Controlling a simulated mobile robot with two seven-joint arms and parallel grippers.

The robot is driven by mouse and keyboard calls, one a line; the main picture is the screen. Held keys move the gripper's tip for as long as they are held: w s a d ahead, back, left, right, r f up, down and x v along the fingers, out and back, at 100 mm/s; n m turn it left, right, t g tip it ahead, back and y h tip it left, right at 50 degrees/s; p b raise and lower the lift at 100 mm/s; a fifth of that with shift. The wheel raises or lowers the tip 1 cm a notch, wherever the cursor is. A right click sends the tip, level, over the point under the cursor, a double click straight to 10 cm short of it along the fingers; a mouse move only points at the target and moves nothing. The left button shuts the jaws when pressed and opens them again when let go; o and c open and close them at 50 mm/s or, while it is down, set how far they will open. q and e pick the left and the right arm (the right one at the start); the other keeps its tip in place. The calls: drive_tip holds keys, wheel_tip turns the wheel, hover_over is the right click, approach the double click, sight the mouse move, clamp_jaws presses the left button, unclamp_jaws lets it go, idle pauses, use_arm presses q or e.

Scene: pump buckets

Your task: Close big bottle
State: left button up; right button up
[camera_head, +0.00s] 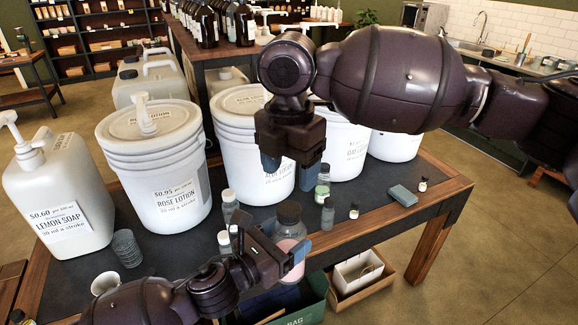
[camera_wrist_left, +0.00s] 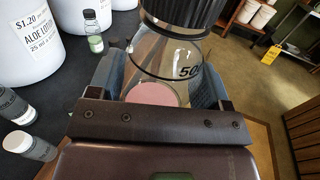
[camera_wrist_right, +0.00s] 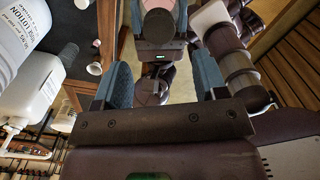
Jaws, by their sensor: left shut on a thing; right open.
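The big bottle (camera_head: 291,247) is clear, with pink lotion inside, and is held over the table's front edge. In the left wrist view the clear bottle (camera_wrist_left: 160,58) shows a "50" mark and pink contents. A dark ribbed cap (camera_head: 289,212) sits at its top; the cap also shows in the left wrist view (camera_wrist_left: 188,14). I cannot tell whether the cap is screwed tight. My left gripper (camera_head: 286,242) is shut around the bottle's body. My right gripper (camera_head: 289,172) is open and empty above and behind the bottle, fingers pointing down.
White lotion buckets (camera_head: 153,170) line the table's back. A lemon soap jug (camera_head: 58,190) stands at left. A green box (camera_head: 312,300) is below the front edge.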

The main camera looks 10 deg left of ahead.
sight(289, 208)
drive_tip(key=n, duration=0.3)
drive_tip(key=shift+a+n, duration=0.1)
drive_tip(key=shift+n, duration=0.2)
drive_tip(key=shift+f, duration=0.1)
drive_tip(key=shift+f, duration=3.9)
drive_tip(key=shift+c, duration=0.2)
